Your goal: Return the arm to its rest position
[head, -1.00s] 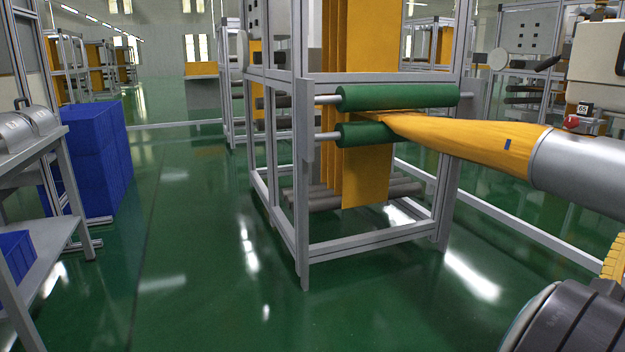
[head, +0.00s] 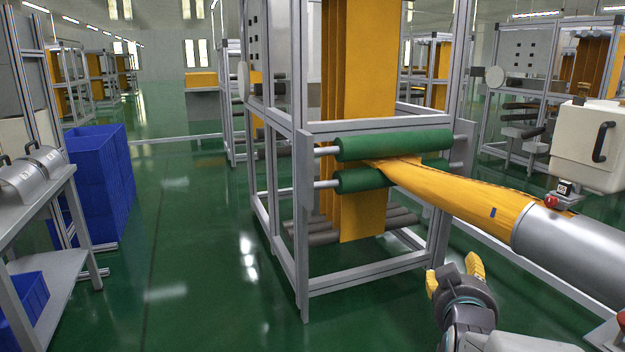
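My gripper (head: 456,275) shows at the lower right in the head view, with yellow finger pads on a dark grey body. Its two yellow fingers stand apart with a gap between them, and I see nothing held there. It is below and in front of the yellow felt tube (head: 440,193), apart from it in the picture. The felt runs from between two green rollers (head: 390,145) into a grey metal cylinder (head: 575,250) at the right. A small blue mark (head: 492,212) sits on the felt.
An aluminium frame (head: 303,215) carries the rollers and hanging yellow felt sheets (head: 358,60). Blue crates (head: 100,185) and a grey shelf table (head: 40,215) stand at the left. A white box (head: 600,145) is at the right. The green floor (head: 200,240) between is open.

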